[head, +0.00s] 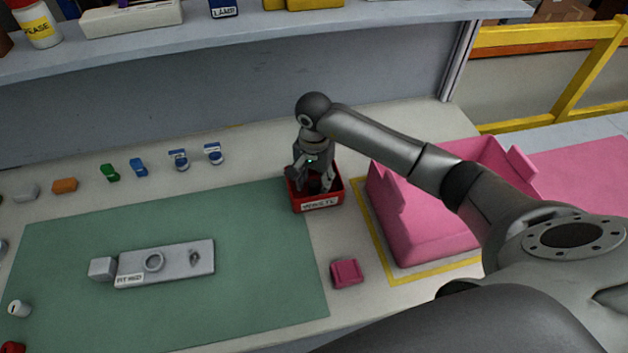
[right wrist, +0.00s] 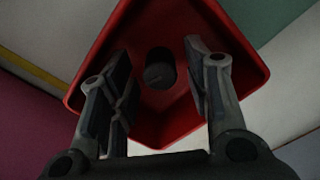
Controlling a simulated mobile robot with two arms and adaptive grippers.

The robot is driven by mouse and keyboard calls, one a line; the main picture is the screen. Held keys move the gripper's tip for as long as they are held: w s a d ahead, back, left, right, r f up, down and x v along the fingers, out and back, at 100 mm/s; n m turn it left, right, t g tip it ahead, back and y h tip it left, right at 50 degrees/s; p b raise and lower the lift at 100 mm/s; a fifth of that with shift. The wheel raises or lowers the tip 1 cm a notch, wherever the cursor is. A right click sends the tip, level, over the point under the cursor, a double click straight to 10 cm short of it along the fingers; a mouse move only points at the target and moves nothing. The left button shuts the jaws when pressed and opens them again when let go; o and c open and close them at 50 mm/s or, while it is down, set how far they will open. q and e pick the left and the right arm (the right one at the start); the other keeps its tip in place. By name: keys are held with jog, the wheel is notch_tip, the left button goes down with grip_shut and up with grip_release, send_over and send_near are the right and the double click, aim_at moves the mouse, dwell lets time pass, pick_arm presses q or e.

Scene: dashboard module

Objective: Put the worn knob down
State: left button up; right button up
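The worn knob (right wrist: 159,75) is a small dark cylinder inside the small red bin (head: 338,194), seen in the right wrist view near the middle of the bin (right wrist: 160,125). My right gripper (head: 313,186) points down into the bin. In the right wrist view its two fingers (right wrist: 158,68) are spread apart, with the knob between and beyond them and visible gaps on both sides. The bin has a white label on its front, too small to read surely. My left gripper is not in view.
A pink tray (head: 425,235) stands right of the bin, inside yellow tape. A small pink block (head: 346,273) lies in front. A grey panel (head: 180,263) rests on the green mat (head: 260,225). Several small coloured parts line the back left, below a shelf (head: 270,28).

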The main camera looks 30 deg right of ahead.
aim_at(314, 183)
jog(key=shift+r, duration=0.15)
jog(key=shift+r+p, duration=0.55)
jog(key=shift+p, duration=0.15)
notch_tip(314, 183, up, 12)
jog(key=b, duration=0.4)
jog(key=shift+f, duration=0.25)
